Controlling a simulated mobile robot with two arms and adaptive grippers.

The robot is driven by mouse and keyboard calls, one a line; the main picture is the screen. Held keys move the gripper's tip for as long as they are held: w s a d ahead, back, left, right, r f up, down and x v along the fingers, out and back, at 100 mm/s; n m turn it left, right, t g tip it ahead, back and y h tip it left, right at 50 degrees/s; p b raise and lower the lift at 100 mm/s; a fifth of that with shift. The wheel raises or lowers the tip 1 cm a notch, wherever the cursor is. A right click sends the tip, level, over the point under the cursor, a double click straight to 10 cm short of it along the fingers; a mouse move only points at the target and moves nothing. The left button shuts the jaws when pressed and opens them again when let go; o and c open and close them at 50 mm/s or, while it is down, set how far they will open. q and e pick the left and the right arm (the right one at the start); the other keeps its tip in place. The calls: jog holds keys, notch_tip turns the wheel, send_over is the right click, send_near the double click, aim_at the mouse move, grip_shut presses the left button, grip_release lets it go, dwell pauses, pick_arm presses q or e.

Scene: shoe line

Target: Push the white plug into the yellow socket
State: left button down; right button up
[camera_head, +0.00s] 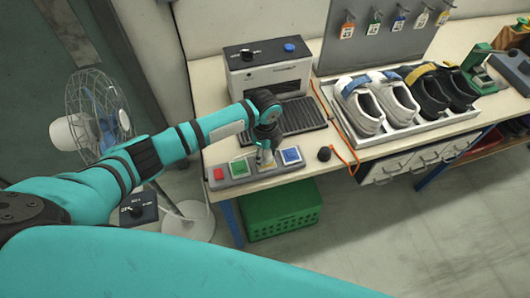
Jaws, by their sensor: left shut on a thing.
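My left gripper (265,155) points down over the panel (238,178) at the front edge of the workbench. It is shut on a small pale thing that looks like the white plug; the fingers hide most of it. The panel has a red square (219,174), a green square (240,167) and a blue square (291,155). The gripper is between the green and blue squares. A little yellow shows at the fingertips, but the yellow socket is mostly hidden. I cannot tell whether the plug touches or sits in it. My right gripper is not in view.
Right of the panel are a black knob (324,153) and an orange cable (340,130). Behind stands a machine (268,75) with a dark ridged mat (300,117). A tray (397,136) of shoes is further right. A green crate (281,212) and a fan (97,110) stand below and left.

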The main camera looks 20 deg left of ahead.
pick_arm(q)
jog(key=shift+f, duration=0.1)
dwell(0.6)
jog(key=shift+f+b, duration=0.3)
jog(key=shift+f, duration=0.3)
dwell(0.4)
